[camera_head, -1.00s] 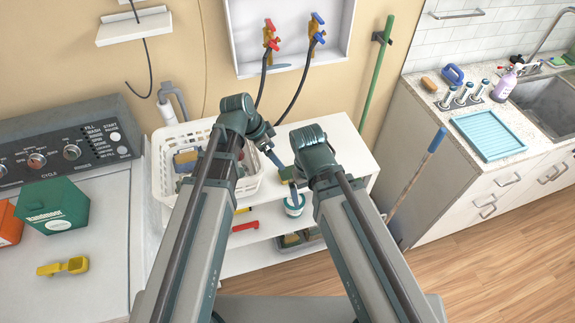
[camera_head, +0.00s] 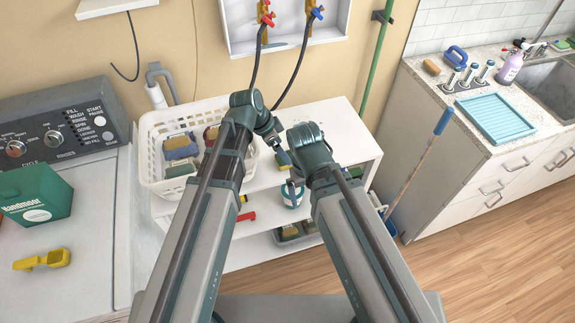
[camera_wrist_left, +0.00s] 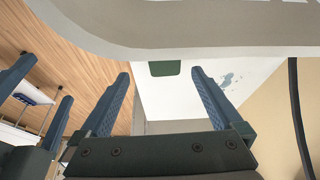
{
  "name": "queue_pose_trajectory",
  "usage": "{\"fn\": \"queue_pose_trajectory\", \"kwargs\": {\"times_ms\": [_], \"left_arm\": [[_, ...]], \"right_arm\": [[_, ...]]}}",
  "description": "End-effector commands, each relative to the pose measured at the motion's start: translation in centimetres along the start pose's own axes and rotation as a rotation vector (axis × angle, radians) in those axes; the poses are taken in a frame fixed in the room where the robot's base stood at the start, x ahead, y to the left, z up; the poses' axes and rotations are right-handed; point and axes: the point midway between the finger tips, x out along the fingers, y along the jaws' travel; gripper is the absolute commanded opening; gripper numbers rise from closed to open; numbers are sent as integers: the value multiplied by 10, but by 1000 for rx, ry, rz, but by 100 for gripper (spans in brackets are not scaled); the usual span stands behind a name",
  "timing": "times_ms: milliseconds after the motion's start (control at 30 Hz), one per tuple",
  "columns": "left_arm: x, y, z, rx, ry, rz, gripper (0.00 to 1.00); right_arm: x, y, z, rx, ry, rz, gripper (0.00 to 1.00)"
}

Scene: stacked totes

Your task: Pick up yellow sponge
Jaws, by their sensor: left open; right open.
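A small yellow-and-green block (camera_head: 287,189), which looks like a sponge, is at the front edge of the white shelf unit, partly hidden by my right gripper (camera_head: 294,185). A dark green patch (camera_wrist_left: 165,68) lies on the white surface in the left wrist view, beyond my left gripper (camera_wrist_left: 160,95). I cannot tell if it is the same block. My left gripper is open and empty, and its fingers also show in the head view (camera_head: 282,157). My right gripper is open. Its fingers also show at the left of the wrist view (camera_wrist_left: 38,98).
A white basket (camera_head: 152,160) holding several sponge-like blocks stands on the shelf unit (camera_head: 345,125). A white tub (camera_head: 292,200) and a red item (camera_head: 247,217) sit on a lower shelf. The sink counter (camera_head: 440,95) is to the right.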

Motion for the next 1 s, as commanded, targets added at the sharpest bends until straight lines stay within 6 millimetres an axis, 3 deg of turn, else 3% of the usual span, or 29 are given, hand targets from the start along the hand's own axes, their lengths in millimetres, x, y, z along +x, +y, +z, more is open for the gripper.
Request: {"fn": "queue_pose_trajectory", "kwargs": {"times_ms": [267,667,933,1000], "left_arm": [[7,-2,1,0,0,0,100],[52,-8,4,2,0,0,100],[52,-7,3,1,0,0,100],[52,-8,3,0,0,0,91]], "right_arm": [[7,-1,0,0,0,0,100],[50,-5,-3,0,0,0,100],[49,-5,-3,0,0,0,100],[49,-5,-3,0,0,0,100]]}}
